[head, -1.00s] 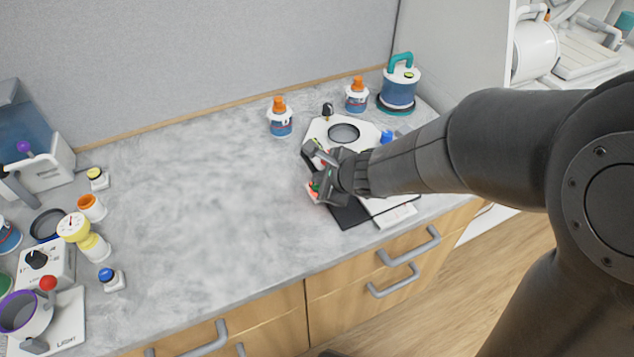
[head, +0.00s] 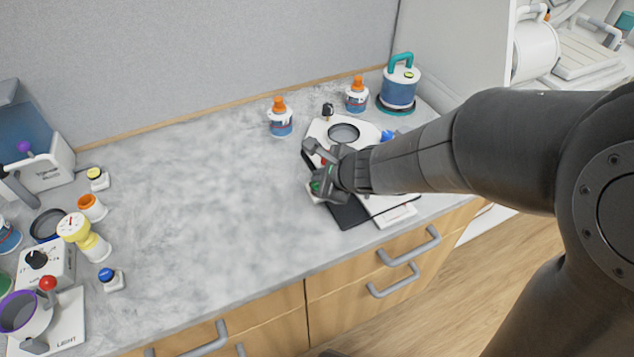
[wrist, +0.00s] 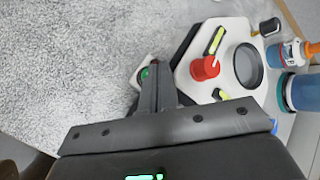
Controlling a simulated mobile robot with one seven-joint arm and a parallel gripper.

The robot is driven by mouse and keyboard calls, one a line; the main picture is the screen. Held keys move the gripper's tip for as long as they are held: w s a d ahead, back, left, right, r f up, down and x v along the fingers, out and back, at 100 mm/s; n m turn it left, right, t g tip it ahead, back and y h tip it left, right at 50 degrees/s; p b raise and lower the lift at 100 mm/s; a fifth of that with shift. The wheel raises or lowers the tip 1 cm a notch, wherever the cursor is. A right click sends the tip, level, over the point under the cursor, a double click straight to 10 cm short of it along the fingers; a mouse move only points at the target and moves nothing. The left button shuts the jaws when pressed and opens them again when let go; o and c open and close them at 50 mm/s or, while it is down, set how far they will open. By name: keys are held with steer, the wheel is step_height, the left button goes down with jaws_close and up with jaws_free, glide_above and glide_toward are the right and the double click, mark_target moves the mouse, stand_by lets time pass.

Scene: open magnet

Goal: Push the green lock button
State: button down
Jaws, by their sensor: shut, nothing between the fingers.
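The green lock button (wrist: 146,73) shows in the wrist view on a small white base (wrist: 139,82), just left of my fingertips and partly hidden by them. In the head view, my gripper (head: 318,186) is low over the left edge of the white device, covering most of the button's area. A bit of white base (head: 310,193) shows beside it. My gripper also shows in the wrist view (wrist: 157,72), its fingers together with nothing between them. I cannot tell whether the fingertips touch the button.
The white device (wrist: 186,88) has a red knob (wrist: 205,68) and a dark round plate (wrist: 247,65), close right of my fingers. Orange-capped bottles (head: 281,120) and a blue container (head: 399,92) stand behind. The counter's middle (head: 200,200) is clear; more objects stand far left.

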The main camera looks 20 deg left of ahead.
steer(key=shift+r, duration=2.95)
steer(key=s+d+r+n+h, duration=0.2)
steer(key=s+d+n, duration=0.2)
steer(key=d, duration=0.6)
steer(key=s+d+r+n+h, duration=0.3)
steer(key=s+d+n, duration=0.2)
steer(key=d, duration=0.6)
steer(key=s+d+r+n+h, duration=0.2)
steer(key=s+d+n, duration=0.3)
steer(key=d, duration=0.6)
steer(key=shift+d+r+n+t+h, duration=0.15)
steer(key=shift+r+n+t+h, duration=0.2)
steer(key=shift+n, duration=0.45)
steer(key=shift+f, duration=0.1)
